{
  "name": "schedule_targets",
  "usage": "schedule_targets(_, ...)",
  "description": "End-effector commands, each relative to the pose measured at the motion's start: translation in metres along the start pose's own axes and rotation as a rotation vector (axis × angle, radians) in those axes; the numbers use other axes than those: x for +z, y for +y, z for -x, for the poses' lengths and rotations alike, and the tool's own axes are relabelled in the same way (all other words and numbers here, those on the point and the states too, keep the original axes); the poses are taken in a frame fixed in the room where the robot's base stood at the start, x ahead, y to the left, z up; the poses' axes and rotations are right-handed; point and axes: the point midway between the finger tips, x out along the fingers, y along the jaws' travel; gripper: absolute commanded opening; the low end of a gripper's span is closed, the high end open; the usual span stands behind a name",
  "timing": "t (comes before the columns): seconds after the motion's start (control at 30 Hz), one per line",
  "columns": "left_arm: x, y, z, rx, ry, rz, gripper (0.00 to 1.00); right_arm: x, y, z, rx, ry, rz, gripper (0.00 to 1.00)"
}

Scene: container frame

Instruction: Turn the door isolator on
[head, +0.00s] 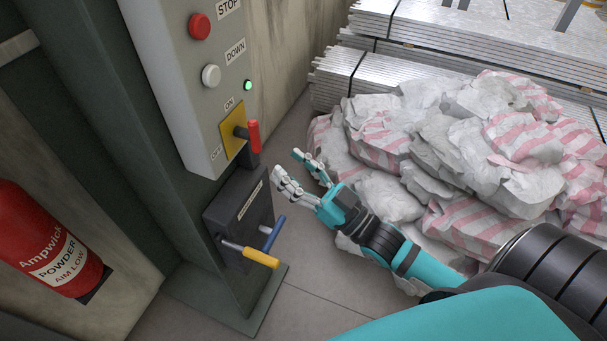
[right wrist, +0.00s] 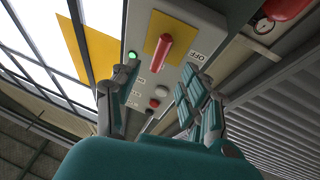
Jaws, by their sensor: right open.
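The door isolator is a red-handled switch on a yellow plate (head: 234,124), low on a grey control box, with ON and OFF labels beside it. Its red handle (head: 253,136) stands out from the plate on a dark stem, with the red grip roughly upright. My right gripper (head: 287,164) is open and empty, to the right of and a little below the handle, apart from it in the head view. In the right wrist view the red handle (right wrist: 163,52) shows beyond and between my spread fingers (right wrist: 155,76). My left gripper is not in view.
Above the isolator are a lit green lamp (head: 247,85), a white DOWN button (head: 211,75) and a red STOP button (head: 200,26). A black box (head: 240,203) below carries blue and yellow levers. A fire extinguisher (head: 45,240) is at left; wrapped sacks (head: 450,150) lie at right.

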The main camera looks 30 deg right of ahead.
Motion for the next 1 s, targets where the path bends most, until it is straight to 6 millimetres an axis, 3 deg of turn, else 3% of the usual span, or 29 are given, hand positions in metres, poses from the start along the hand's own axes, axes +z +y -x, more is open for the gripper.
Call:
schedule_targets(0.1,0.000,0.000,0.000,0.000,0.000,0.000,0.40,0.001,0.001,0.017,0.001,-0.003,0.000,0.45)
schedule_targets(0.23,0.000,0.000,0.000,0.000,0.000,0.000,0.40,0.000,0.001,0.026,0.001,-0.001,0.000,0.45)
schedule_targets(0.8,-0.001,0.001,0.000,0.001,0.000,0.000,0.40,0.003,0.002,0.028,0.004,-0.005,0.001,0.45)
schedule_targets(0.87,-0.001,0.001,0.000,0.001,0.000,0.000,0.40,0.012,0.005,0.030,0.016,-0.026,0.003,0.45)
schedule_targets(0.97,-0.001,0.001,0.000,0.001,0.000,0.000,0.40,0.047,0.018,0.040,0.058,-0.107,0.013,0.45)
schedule_targets(1.0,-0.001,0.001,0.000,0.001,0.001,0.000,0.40,0.069,0.025,0.048,0.083,-0.157,0.018,0.45)
